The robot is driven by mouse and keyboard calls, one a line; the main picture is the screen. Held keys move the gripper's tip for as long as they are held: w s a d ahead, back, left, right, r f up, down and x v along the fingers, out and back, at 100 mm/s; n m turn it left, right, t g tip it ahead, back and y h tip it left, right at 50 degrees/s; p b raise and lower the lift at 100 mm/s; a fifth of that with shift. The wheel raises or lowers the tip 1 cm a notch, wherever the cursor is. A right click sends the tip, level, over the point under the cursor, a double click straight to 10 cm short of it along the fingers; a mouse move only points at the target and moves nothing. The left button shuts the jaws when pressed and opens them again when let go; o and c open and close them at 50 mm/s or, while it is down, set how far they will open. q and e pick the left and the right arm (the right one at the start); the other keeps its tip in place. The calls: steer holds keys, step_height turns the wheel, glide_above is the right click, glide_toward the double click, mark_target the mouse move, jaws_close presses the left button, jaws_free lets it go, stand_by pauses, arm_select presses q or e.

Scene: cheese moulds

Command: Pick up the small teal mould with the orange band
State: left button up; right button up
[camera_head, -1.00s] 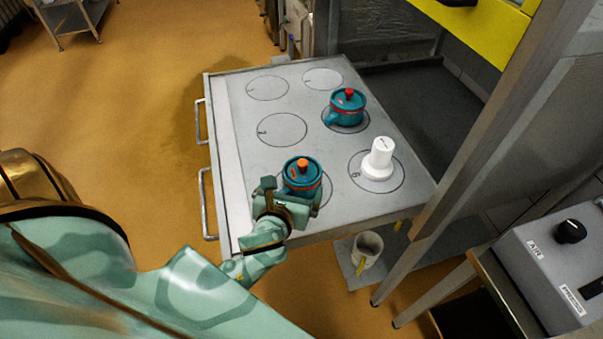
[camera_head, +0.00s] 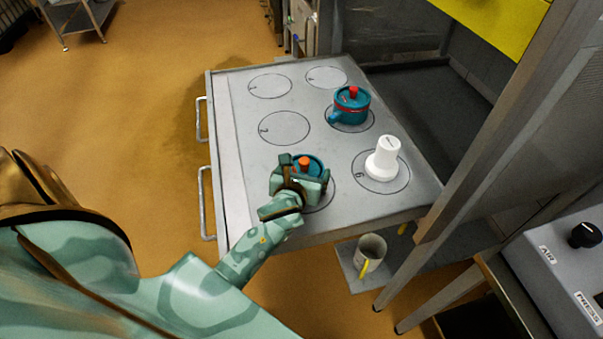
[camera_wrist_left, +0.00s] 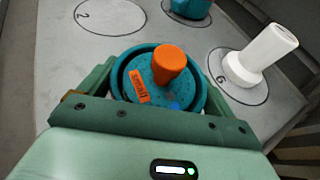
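The teal mould with an orange knob (camera_head: 304,163) stands at the near edge of the grey table, on a marked circle partly hidden by my gripper. In the left wrist view its round lid and orange label (camera_wrist_left: 139,87) show; its lower body and band are hidden. My left gripper (camera_head: 302,180) reaches over it from the near side, one finger on each side. The fingers stand apart, close to the lid rim; firm contact does not show. A second teal mould with a red knob and red band (camera_head: 350,108) stands farther back. My right gripper is not in view.
A white plunger-shaped piece (camera_head: 383,158) stands on circle 6, right of the near mould. Circle 2 (camera_head: 285,128) and the back circles are empty. A cup (camera_head: 370,252) sits on a lower shelf. A metal post (camera_head: 480,150) rises at the right.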

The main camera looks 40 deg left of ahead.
arm_select(q)
steer(key=shift+c, duration=0.7)
steer(key=shift+r, duration=0.1)
